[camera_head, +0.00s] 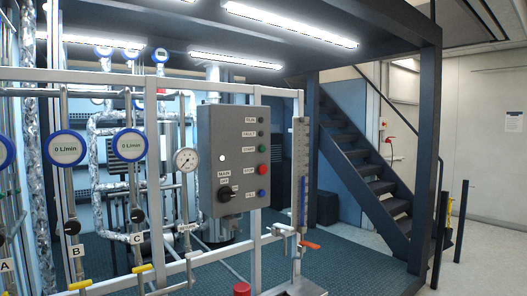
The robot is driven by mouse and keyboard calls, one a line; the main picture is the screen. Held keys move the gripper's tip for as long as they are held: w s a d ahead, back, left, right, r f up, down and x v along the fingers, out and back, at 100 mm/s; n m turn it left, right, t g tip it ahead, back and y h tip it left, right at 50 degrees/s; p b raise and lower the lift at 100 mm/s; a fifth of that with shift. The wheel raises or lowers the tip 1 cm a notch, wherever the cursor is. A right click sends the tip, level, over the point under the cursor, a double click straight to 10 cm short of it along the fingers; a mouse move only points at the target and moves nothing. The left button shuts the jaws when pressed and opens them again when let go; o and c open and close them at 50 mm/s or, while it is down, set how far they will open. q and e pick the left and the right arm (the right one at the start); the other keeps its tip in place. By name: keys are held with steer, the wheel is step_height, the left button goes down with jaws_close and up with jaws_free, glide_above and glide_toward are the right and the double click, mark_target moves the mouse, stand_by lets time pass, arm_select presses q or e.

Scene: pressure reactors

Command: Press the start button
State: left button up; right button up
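The grey control box (231,155) is mounted on a pale frame near the middle of the head view. On its right side is a column of small labelled buttons and lamps. The green start button (262,149) sits in this column, beside a label that seems to read START. The larger red stop button (262,170) is just below it, and a blue button (262,193) is lower still. Neither of my grippers is in view. Nothing covers the start button.
A black rotary main switch (227,194) is at the box's lower left. A pressure gauge (186,160) and flow meters stand left of the box. A red-handled valve (309,244) and a red knob (242,289) are below. Stairs (366,180) rise behind, with open floor at right.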

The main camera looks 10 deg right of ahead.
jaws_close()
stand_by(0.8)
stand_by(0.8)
